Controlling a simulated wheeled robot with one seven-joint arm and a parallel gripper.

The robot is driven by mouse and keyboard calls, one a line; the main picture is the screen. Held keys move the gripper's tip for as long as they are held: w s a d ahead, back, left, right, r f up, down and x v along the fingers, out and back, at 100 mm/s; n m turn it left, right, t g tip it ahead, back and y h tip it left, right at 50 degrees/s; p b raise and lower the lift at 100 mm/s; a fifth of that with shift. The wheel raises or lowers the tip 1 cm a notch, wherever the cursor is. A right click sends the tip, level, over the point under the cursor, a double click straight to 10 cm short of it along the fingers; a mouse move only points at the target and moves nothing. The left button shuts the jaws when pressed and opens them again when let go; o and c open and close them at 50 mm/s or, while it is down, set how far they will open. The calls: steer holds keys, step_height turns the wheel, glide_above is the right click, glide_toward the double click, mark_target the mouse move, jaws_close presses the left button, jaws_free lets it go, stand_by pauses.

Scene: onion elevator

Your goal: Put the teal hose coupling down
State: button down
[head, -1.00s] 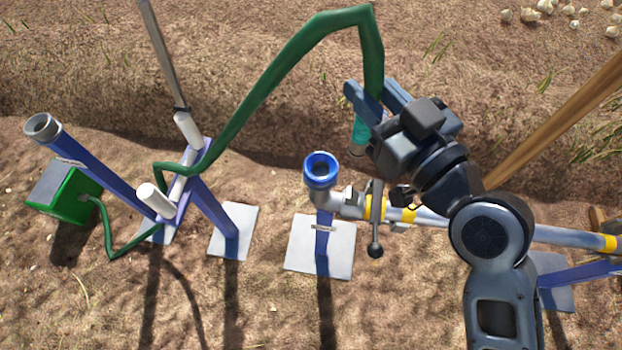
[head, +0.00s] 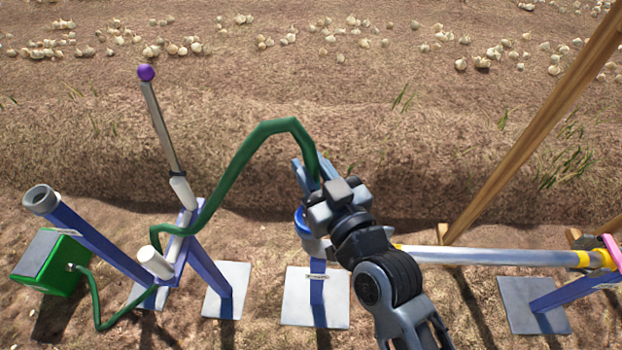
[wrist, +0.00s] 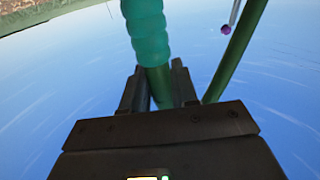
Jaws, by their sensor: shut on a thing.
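My gripper (head: 312,180) is shut on the green hose (head: 250,150) by the teal hose coupling. In the wrist view, the ribbed teal coupling (wrist: 146,30) sticks out past the jaws (wrist: 157,85), with green hose between the fingers. In the head view the coupling is hidden behind my gripper. The gripper is at the blue-rimmed pipe mouth (head: 301,224) on its short blue post, covering much of it. I cannot tell whether the coupling touches the mouth.
A green box (head: 45,266) and a tilted blue pipe (head: 85,228) stand at left. A lever with a purple knob (head: 146,73) rises beside the hose. A grey pipe (head: 490,257) runs right, with a wooden pole (head: 535,125) behind. Onions lie on the far soil.

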step_height(320, 180, down, 3)
steer(key=shift+a+f+b, duration=0.15)
steer(key=shift+f+b, duration=0.05)
steer(key=shift+b, duration=0.6)
steer(key=shift+f, duration=0.35)
steer(key=shift+f+b, duration=0.35)
steer(key=shift+b, duration=0.15)
steer(key=c, duration=0.9)
jaws_free()
steer(key=shift+o, duration=0.2)
steer(key=shift+r+p, duration=0.55)
steer(key=shift+p, duration=0.1)
steer(key=b+v, duration=0.1)
steer(key=v, duration=1.1)
steer(key=shift+f+b, duration=0.2)
steer(key=shift+b, duration=0.1)
